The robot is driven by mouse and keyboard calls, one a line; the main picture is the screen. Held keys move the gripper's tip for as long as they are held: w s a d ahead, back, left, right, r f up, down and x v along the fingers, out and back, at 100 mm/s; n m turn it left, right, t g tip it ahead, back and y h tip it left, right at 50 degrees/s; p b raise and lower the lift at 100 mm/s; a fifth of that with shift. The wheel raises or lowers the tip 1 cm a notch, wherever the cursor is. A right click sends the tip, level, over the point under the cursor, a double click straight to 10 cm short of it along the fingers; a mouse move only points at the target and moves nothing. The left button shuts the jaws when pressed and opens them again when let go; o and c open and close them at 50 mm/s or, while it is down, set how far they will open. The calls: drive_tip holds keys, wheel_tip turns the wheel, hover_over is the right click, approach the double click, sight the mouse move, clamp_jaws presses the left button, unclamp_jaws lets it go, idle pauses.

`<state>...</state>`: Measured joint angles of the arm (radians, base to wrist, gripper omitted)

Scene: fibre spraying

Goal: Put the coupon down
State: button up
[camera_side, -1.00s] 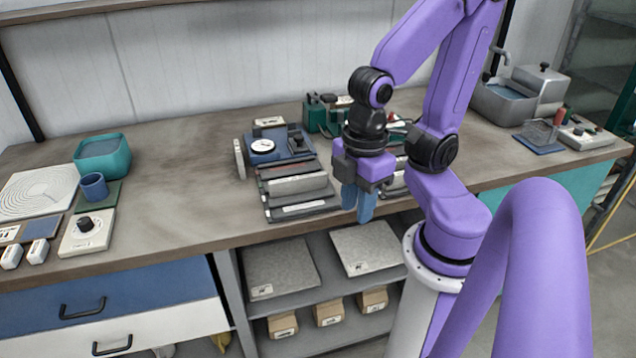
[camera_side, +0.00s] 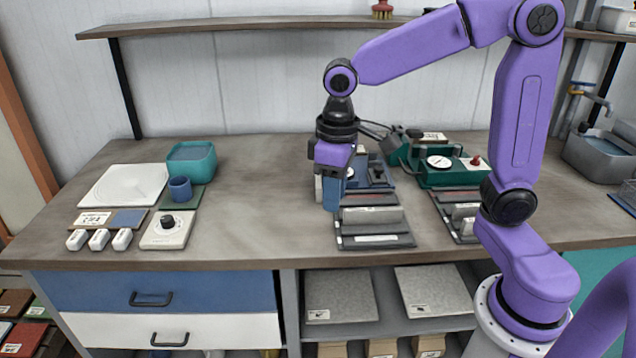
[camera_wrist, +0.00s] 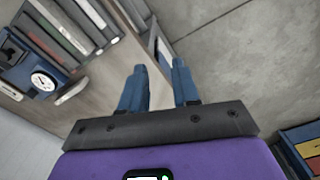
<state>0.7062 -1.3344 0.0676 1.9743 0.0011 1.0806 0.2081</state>
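My gripper (camera_side: 331,190) points down over the bench, just left of the blue dial device (camera_side: 372,172) and the grey rack in front of it. In the wrist view its two blue fingers (camera_wrist: 160,92) stand apart with nothing between them. A thin pale upright plate (camera_side: 318,189) shows at the gripper's left side in the side view; a pale piece beside the dial device also shows in the wrist view (camera_wrist: 72,92). I cannot tell for sure whether this is the coupon. The gripper partly hides the device's left side.
A grey slotted rack (camera_side: 373,241) stands by the front edge, with a green dial device (camera_side: 440,178) to its right. Several small white blocks (camera_side: 99,240), a knob box (camera_side: 168,230) and a teal tub (camera_side: 191,160) stand left. The bench middle is clear.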

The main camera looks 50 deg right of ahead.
drive_tip(key=w+d+m, duration=0.3)
drive_tip(key=w+m, duration=0.1)
drive_tip(key=w, duration=0.6)
drive_tip(key=m, duration=1)
hover_over(318, 182)
drive_tip(key=w+d, duration=0.2)
drive_tip(key=d, duration=0.1)
drive_tip(key=f, duration=0.2)
wheel_tip(318, 182, down, 10)
drive_tip(key=shift+f, duration=0.25)
drive_tip(key=shift+w+f, duration=0.15)
drive_tip(key=shift+f, duration=1.5)
drive_tip(key=shift+w+f, duration=0.15)
drive_tip(key=shift+f, duration=1.45)
clamp_jaws()
